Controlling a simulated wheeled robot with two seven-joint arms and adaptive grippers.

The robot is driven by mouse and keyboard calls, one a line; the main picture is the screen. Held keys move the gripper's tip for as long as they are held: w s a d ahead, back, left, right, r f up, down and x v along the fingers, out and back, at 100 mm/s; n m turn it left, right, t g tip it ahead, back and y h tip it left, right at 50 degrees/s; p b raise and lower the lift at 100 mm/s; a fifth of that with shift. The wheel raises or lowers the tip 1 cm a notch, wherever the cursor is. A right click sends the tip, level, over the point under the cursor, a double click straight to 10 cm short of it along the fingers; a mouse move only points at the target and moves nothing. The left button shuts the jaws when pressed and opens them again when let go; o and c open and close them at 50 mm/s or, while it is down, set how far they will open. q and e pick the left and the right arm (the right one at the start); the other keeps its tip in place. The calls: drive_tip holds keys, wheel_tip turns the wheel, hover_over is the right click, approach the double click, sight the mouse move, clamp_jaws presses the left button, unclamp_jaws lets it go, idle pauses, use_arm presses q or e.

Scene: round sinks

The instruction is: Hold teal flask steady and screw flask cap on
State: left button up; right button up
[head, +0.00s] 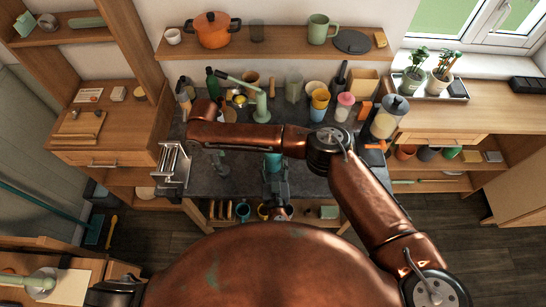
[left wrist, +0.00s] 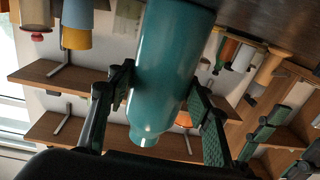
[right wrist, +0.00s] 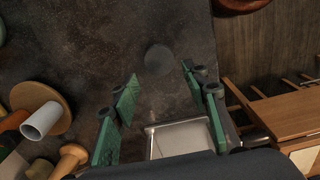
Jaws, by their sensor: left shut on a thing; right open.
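The teal flask (left wrist: 165,70) is between the fingers of my left gripper (left wrist: 160,105) in the left wrist view, with its narrow neck bare. In the head view the flask (head: 272,162) is at the front edge of the dark counter, with my left gripper (head: 275,184) around it. My right gripper (head: 219,160) hangs over the counter to the left of the flask. In the right wrist view its green-padded fingers (right wrist: 159,78) are spread and empty. A dark grey round disc (right wrist: 158,60), likely the flask cap, lies on the counter between and beyond the fingertips.
A metal rack (head: 173,165) stands at the counter's left end, close to my right gripper. A green lamp-like stand (head: 260,105), cups and bottles crowd the counter's back.

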drive_tip(key=shift+f, duration=3.3)
drive_tip(key=shift+c, duration=0.3)
drive_tip(key=c, duration=0.8)
drive_tip(key=shift+r, duration=2.5)
